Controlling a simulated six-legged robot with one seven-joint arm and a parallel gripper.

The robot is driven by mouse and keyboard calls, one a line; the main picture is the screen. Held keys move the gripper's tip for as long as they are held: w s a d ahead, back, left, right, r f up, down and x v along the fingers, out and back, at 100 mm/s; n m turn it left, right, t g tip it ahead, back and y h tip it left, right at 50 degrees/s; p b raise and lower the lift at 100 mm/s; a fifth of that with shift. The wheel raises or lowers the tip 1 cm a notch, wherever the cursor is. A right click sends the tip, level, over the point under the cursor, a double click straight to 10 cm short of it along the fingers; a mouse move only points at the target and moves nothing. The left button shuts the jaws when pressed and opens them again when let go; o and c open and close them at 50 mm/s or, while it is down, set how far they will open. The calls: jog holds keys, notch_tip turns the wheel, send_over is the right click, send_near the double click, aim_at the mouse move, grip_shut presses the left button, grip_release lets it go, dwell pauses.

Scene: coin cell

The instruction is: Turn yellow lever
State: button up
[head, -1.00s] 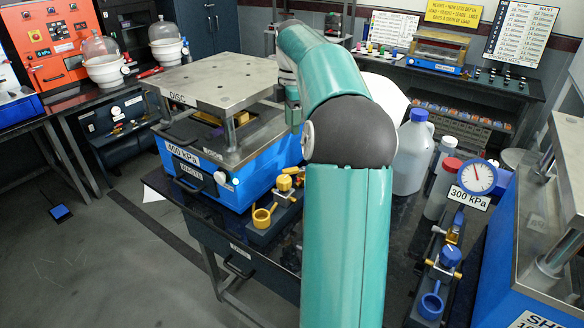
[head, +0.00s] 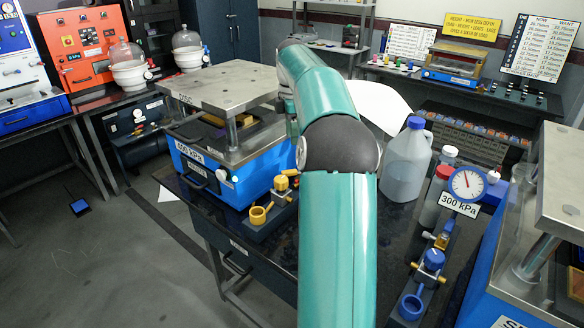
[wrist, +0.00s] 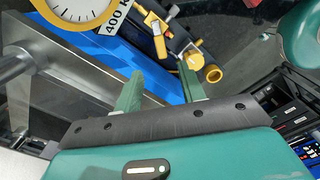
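The yellow valve fitting (head: 281,184) stands on a dark block in front of the blue 400 kPa press (head: 204,172), with a yellow ring cup (head: 258,215) beside it. In the wrist view a yellow lever-like bar (wrist: 158,42) lies past the fingertips, near a yellow knob (wrist: 189,57) and the yellow ring cup (wrist: 213,74). My gripper (wrist: 157,82) is open, with its two green fingers spread and nothing between them. The fingers appear apart from the yellow parts. In the head view my arm hides most of the gripper.
A white-faced gauge (wrist: 75,5) and the press's blue side (wrist: 150,75) are close to my gripper. Floor at left is mostly clear.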

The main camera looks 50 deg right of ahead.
aim_at(289, 173)
notch_tip(289, 173, down, 12)
dwell(0.4)
grip_shut()
